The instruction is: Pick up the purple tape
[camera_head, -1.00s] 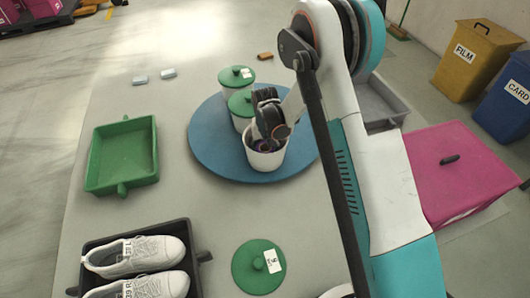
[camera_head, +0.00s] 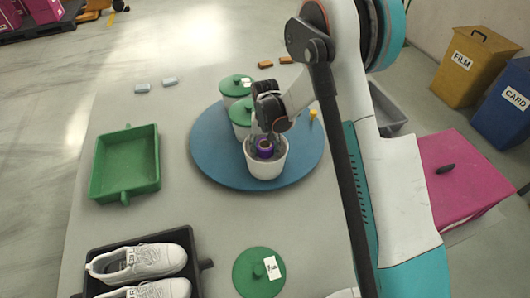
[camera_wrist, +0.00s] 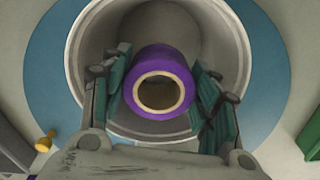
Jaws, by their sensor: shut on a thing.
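The purple tape (camera_head: 264,148) is a roll with a tan core, at the mouth of an open white pot (camera_head: 266,170) on the blue round board. In the wrist view the purple tape (camera_wrist: 178,57) sits between my two green-padded fingers. My gripper (camera_head: 265,140) reaches down into the pot and is shut on the tape. It also shows in the wrist view (camera_wrist: 160,95), with a finger on each side of the roll. The lower part of the pot's inside is hidden.
Two pots with green lids (camera_head: 236,84) stand behind on the blue board (camera_head: 212,160). A loose green lid (camera_head: 258,272) lies in front. A green tray (camera_head: 125,165) is at left, and a dark tray with white shoes (camera_head: 140,262) at front left. A small yellow piece (camera_head: 313,114) lies right.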

